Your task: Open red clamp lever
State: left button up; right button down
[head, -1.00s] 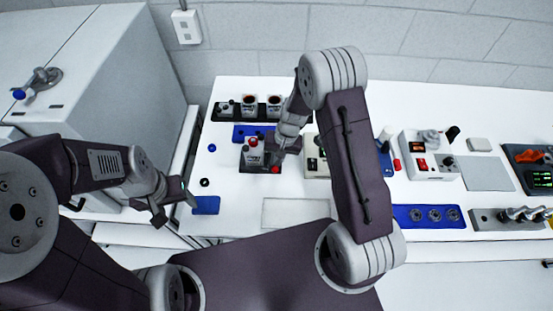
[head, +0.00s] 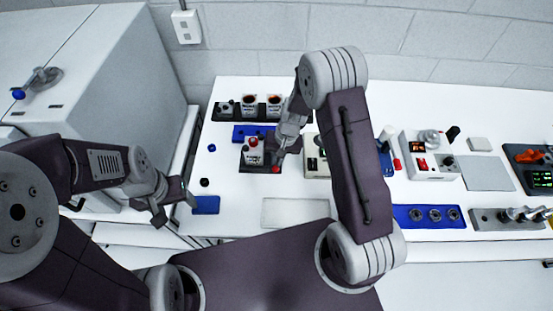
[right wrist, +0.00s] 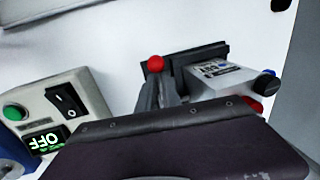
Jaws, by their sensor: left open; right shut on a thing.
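The dark clamp fixture (head: 246,160) stands on the left part of the white table and holds a block with a printed label. The red ball of the clamp lever (head: 276,169) shows at its front right corner. In the right wrist view the red ball (right wrist: 155,63) sits at the tips of my dark fingers. My right gripper (head: 274,156) reaches down from above and is shut on the lever; the lever's shaft is mostly hidden by the fingers. My left gripper (head: 172,204) is open and empty, left of the table's near left corner.
A white box with a switch, green button and OFF display (right wrist: 45,140) stands close beside the fixture. A dark rack with cups (head: 249,108) is behind it. A blue pad (head: 206,205) lies front left. A pale plate (head: 293,212) lies in front.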

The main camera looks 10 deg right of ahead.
jog(key=n+b, duration=0.1)
jog(key=d+n+b, duration=0.1)
jog(key=n, duration=0.1)
jog(key=shift+d+f+g, duration=0.1)
jog(key=shift+f+g, duration=0.05)
jog(key=shift+g, duration=0.15)
jog(key=n, duration=0.1)
jog(key=d+n+b, duration=0.1)
jog(key=shift+w+n, duration=0.15)
jog(key=shift+n, duration=0.15)
jog(key=shift+w+d+n+g, duration=0.1)
jog(key=shift+d+n+g, duration=0.15)
jog(key=shift+n, duration=0.35)
jog(key=shift+w+d+n+g, duration=0.1)
jog(key=shift+d+n+g, duration=0.15)
jog(key=shift+n, duration=0.35)
jog(key=shift+w+d+n, duration=0.15)
jog(key=shift+d+n, duration=0.05)
jog(key=shift+n, duration=0.45)
jog(key=shift+w+d+n, duration=0.15)
jog(key=shift+n, duration=0.5)
jog(key=shift+r+h, duration=0.2)
jog(key=shift+h, duration=0.1)
jog(key=c, duration=1.6)
grip_release()
